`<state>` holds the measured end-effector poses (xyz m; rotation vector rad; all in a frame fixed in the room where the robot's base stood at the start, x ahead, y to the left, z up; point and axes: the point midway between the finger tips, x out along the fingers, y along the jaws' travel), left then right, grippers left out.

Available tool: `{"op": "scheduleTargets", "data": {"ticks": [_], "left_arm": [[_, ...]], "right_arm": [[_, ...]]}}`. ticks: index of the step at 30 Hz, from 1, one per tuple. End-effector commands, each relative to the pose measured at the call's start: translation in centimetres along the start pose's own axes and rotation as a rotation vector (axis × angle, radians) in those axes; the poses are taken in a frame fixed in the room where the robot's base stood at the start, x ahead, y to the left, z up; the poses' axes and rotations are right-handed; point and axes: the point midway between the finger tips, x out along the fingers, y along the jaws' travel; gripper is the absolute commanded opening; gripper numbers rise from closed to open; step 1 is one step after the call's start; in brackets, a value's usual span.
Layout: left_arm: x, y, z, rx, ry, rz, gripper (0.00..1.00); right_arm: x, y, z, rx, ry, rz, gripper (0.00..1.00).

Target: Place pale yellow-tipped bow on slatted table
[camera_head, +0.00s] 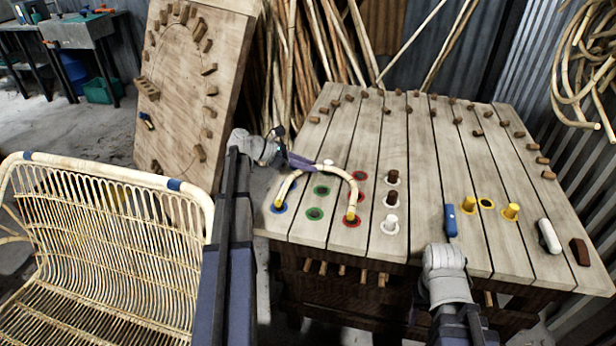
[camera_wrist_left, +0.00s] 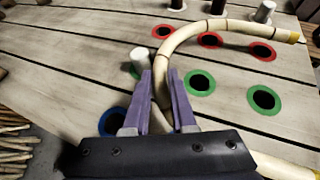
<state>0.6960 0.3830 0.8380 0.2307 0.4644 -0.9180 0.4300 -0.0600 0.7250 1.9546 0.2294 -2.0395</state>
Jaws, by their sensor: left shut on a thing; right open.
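The bow (camera_head: 341,180) is a pale curved rattan piece with yellow tips. My left gripper (camera_head: 305,163) is shut on the middle of its arc above the slatted table (camera_head: 415,160). One yellow tip (camera_head: 350,218) shows over or at the near red ring, the other over or at the near blue ring (camera_head: 278,208); contact cannot be told. In the left wrist view the bow (camera_wrist_left: 215,25) runs between the purple fingers of my left gripper (camera_wrist_left: 157,85). My right gripper's wrist (camera_head: 445,262) is at the table's front edge; its fingers are hidden.
Green rings (camera_head: 321,190), red rings (camera_head: 358,176) and brown and white pegs (camera_head: 390,222) surround the bow. A rattan seat (camera_head: 110,235) is at left. The table's middle is clear.

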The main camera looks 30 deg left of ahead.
Motion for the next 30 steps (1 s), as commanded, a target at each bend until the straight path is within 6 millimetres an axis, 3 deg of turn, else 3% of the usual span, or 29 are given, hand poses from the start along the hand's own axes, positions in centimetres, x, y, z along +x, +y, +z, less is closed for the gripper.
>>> {"op": "scheduleTargets", "data": {"ticks": [1,6,18,19,26,30], "left_arm": [[0.6,0.0,-1.0,0.0,0.0,0.0,0.0],[1.5,0.0,-2.7,0.0,0.0,0.0,0.0],[1.6,0.0,-2.9,0.0,0.0,0.0,0.0],[1.6,0.0,-2.8,0.0,0.0,0.0,0.26],[1.5,0.0,-2.8,0.0,0.0,0.0,0.52],[1.5,0.0,-2.8,0.0,0.0,0.0,0.54]], "right_arm": [[1.1,-0.1,-0.1,0.0,0.0,0.0,0.5],[3.1,-0.3,-0.2,0.0,0.0,0.0,0.5],[3.3,-0.3,-0.2,0.0,0.0,0.0,0.5],[3.2,-0.3,-0.2,0.0,0.0,0.0,0.5],[3.1,-0.3,-0.2,0.0,0.0,0.0,0.5],[3.1,-0.3,-0.2,0.0,0.0,0.0,0.5]]}}
